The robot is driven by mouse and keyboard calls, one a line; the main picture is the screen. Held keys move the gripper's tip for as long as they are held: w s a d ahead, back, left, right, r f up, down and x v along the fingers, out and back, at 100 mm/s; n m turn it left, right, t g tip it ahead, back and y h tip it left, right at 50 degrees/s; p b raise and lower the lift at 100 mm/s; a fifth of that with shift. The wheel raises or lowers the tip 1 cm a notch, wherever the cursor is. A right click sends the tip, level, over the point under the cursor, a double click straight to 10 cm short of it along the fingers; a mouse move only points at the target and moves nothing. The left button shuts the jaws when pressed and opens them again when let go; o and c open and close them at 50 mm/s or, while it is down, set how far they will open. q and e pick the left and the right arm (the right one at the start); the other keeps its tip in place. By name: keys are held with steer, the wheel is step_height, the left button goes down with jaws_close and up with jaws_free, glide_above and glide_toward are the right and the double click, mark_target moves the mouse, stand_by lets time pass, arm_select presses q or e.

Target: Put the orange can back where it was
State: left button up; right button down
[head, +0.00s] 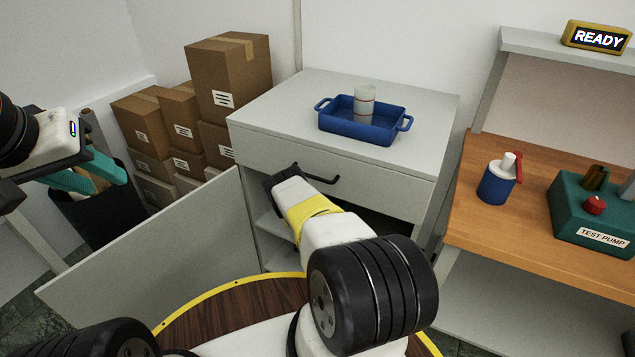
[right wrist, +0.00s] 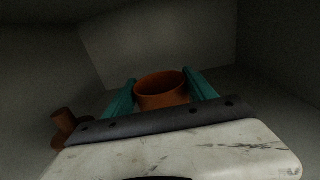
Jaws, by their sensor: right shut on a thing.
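The orange can (right wrist: 162,90) shows in the right wrist view, upright with its open top towards the camera. The teal fingers of my right gripper (right wrist: 161,92) are on either side of it, shut on it. They are inside a dim, grey-walled space. In the head view my right arm reaches into the grey cabinet (head: 268,135) below its drawer, and the right gripper and can are hidden there. I cannot tell whether the can touches the floor of that space. My left gripper (head: 106,184) is at the left of the head view, empty, with its teal fingers apart.
A brown-orange flanged piece (right wrist: 64,122) is left of the can. A blue tray (head: 357,130) holding a pale cup (head: 364,100) stands on the cabinet. The cabinet door (head: 165,255) stands open. Cardboard boxes (head: 228,75) are behind; a wooden bench (head: 480,225) is right.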

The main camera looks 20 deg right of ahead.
steer(key=shift+c, duration=1.5)
jaws_free()
steer(key=shift+r, duration=0.15)
steer(key=v, duration=1.2)
